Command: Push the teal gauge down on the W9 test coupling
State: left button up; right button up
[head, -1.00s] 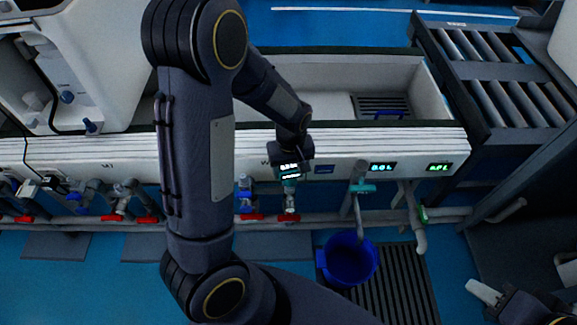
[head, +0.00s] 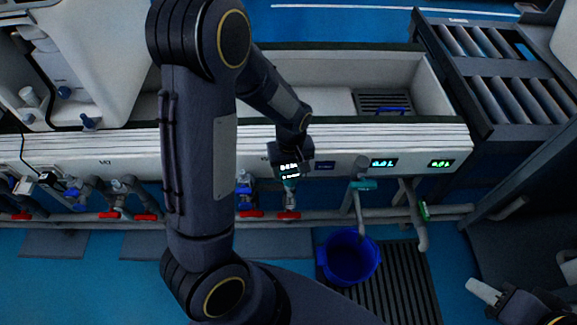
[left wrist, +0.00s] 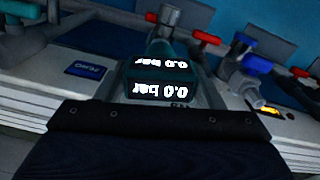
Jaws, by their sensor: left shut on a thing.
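The teal gauge (head: 289,180) is at the lower end of my left arm in the head view, above a pipe fitting with a red handle (head: 289,216). Its lit display shows two lines, reading 0.0 bar upside down in the left wrist view (left wrist: 160,78). My left gripper (head: 290,160) is shut on the gauge; its fingertips are mostly hidden. The gauge looks slightly tilted. I cannot tell whether it is fully seated on the fitting, and the W9 label is not readable. My right gripper (head: 525,278) is empty at the lower right, its pale fingers spread apart.
A blue bucket (head: 350,256) stands on a floor grate right of the fitting. A teal-handled tap (head: 362,185) is close on the right, and a blue valve (head: 244,188) close on the left. The white bench front (head: 400,148) runs behind. A roller conveyor (head: 500,75) is at the back right.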

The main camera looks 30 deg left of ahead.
pick_arm(q)
jog(key=shift+f, duration=0.2)
jog(key=o, duration=1.1)
notch_tip(320, 180, up, 8)
jog(key=shift+p, duration=1.2)
jog(key=s+d+r+m+t+h, duration=0.2)
jog(key=s+r+m+t, duration=0.1)
jog(key=s+r, duration=0.5)
jog(key=s+d+r+m+t+h, duration=0.2)
jog(key=s+r+m+t, duration=0.15)
jog(key=s+r, duration=0.4)
notch_tip(320, 180, up, 18)
jog(key=s+p, duration=0.1)
jog(key=p, duration=1.8)
jog(key=shift+s+g, duration=0.3)
jog(key=shift+g, duration=0.15)
